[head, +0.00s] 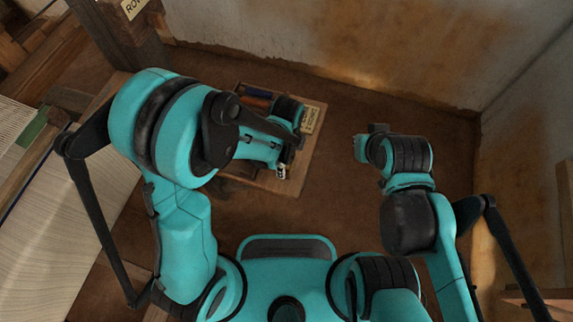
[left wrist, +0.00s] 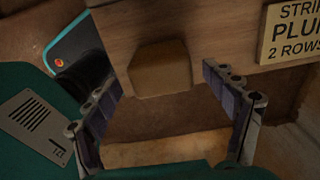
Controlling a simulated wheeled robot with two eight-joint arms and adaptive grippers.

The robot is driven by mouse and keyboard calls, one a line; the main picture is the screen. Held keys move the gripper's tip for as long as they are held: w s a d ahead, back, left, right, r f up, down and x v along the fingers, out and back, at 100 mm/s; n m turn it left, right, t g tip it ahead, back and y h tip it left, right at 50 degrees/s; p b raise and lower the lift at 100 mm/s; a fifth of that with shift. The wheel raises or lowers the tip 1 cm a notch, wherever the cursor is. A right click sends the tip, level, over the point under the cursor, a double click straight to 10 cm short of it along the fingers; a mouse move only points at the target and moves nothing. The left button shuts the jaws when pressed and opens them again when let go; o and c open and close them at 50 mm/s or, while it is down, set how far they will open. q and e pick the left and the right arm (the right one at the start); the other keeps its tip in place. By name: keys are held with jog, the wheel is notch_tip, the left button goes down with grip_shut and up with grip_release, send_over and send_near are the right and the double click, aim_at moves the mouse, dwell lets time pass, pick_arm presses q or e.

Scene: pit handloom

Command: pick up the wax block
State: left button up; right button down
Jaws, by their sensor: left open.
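The wax block, a plain brown block (left wrist: 160,68), shows in the left wrist view at the edge of a wooden surface (left wrist: 215,22). My left gripper (left wrist: 158,80) is open, with one finger on each side of the block and a gap on both sides. I cannot tell how deep the block lies between the fingertips. In the head view my left arm covers the block. My right gripper (head: 364,146) is at the right over the floor, mostly hidden by its own wrist, and its fingers cannot be made out.
A sign (left wrist: 292,32) reading "STRI… PLU… 2 ROWS" stands right of the block; it also shows in the head view (head: 311,119). A wooden tray or stand (head: 308,150) lies under my left arm. The loom with pale cloth (head: 60,225) is at the left. Brown floor is clear at centre right.

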pick_arm(q)
notch_tip(320, 180, down, 5)
jog(key=b, duration=0.2)
jog(key=shift+w+a+f+b, duration=0.1)
jog(key=shift+f+b, duration=0.1)
jog(key=shift+b, duration=0.2)
jog(key=shift+r, duration=0.1)
jog(key=shift+c, duration=1.1)
jog(key=c, duration=1.2)
